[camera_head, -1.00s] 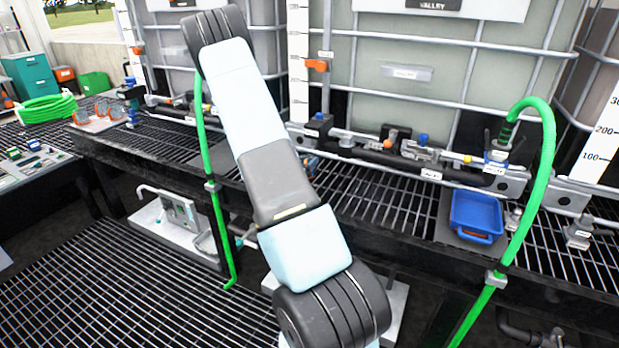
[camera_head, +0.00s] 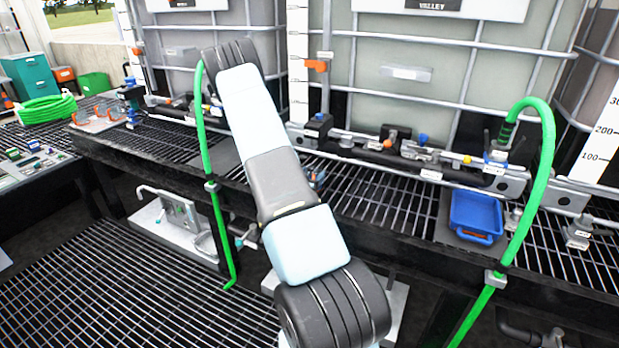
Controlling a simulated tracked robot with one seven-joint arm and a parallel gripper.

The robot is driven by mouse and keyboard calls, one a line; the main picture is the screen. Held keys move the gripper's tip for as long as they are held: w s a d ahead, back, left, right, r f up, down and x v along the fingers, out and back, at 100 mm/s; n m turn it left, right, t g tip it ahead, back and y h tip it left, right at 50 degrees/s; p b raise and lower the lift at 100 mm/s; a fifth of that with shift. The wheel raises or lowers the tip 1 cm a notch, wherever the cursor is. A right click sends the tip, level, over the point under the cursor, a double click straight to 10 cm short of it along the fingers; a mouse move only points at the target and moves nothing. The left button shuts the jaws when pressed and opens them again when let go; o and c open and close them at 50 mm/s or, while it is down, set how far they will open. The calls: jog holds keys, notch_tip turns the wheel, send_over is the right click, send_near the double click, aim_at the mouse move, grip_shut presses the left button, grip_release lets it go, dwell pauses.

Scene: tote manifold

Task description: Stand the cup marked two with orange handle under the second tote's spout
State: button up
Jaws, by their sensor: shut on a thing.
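My arm crosses the middle of the view, and my gripper is not visible; what it holds cannot be seen. The second tote (camera_head: 440,110) is the large pale one in a metal cage, in the middle and right of the view. Pipes and valves (camera_head: 415,152) run along its foot. I cannot pick out its spout for certain. A small blue and orange item (camera_head: 317,178) shows partly beside my arm, too small to identify. Clear items with orange parts (camera_head: 92,120) stand on the left bench; I cannot read any marking on them.
A blue tray (camera_head: 476,215) sits on the slatted bench at the right. A green hose (camera_head: 546,150) arches in front of it, and another green hose (camera_head: 204,150) hangs left of my arm. Bare slats (camera_head: 385,200) lie between my arm and the tray.

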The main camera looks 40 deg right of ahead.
jog(key=o, duration=1.2)
jog(key=shift+f, duration=0.1)
jog(key=shift+o, duration=0.2)
